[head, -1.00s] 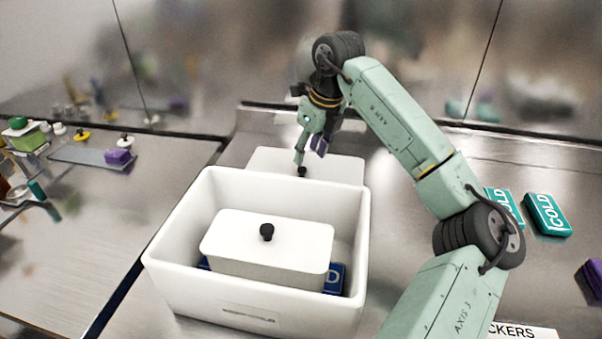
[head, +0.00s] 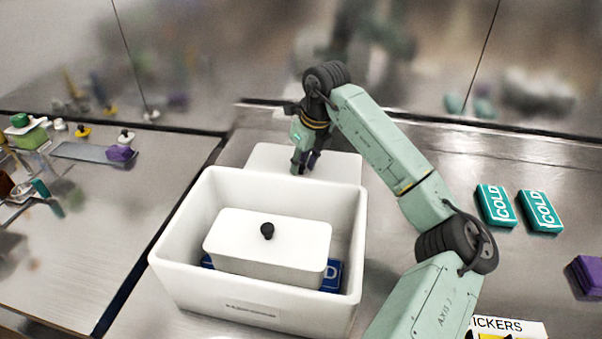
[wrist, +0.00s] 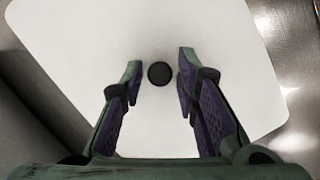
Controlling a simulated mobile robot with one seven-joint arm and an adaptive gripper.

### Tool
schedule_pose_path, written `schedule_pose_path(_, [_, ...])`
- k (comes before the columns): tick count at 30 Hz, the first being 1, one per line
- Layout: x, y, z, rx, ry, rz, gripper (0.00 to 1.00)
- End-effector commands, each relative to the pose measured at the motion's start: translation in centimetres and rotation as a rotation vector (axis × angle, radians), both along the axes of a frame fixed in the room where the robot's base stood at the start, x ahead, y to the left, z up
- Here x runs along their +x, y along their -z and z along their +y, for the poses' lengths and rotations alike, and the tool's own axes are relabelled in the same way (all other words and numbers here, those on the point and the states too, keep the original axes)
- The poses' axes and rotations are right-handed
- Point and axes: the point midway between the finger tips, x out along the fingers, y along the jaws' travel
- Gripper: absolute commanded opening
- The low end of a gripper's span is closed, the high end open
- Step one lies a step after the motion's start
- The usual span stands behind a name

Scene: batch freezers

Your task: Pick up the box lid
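The box lid (head: 338,168) is a flat white slab lying on the steel counter behind the white box (head: 164,257). In the wrist view the lid (wrist: 220,30) fills most of the picture, with a round black knob (wrist: 159,73) near its middle. My gripper (head: 305,168) is over the lid; in the wrist view its open fingers (wrist: 157,76) stand one on each side of the knob, with a gap on both sides. The head view hides the knob behind my gripper.
Inside the white box sits a smaller white container (head: 267,252) with a black knob, with blue packs beside it. Teal COLD packs (head: 496,205) and a purple block (head: 587,276) lie on the right. The left counter holds a tray (head: 85,151) and several small items.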

Motion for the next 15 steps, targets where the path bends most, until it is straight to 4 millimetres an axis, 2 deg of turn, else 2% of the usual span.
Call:
schedule_pose_path(1, [0.00,-0.02,-0.01,0.000,0.000,0.000,0.23])
schedule_pose_path(11, [0.01,-0.03,-0.02,0.000,0.000,0.000,0.01])
schedule_pose_path(15, [0.01,-0.04,-0.02,0.000,0.000,0.000,0.00])
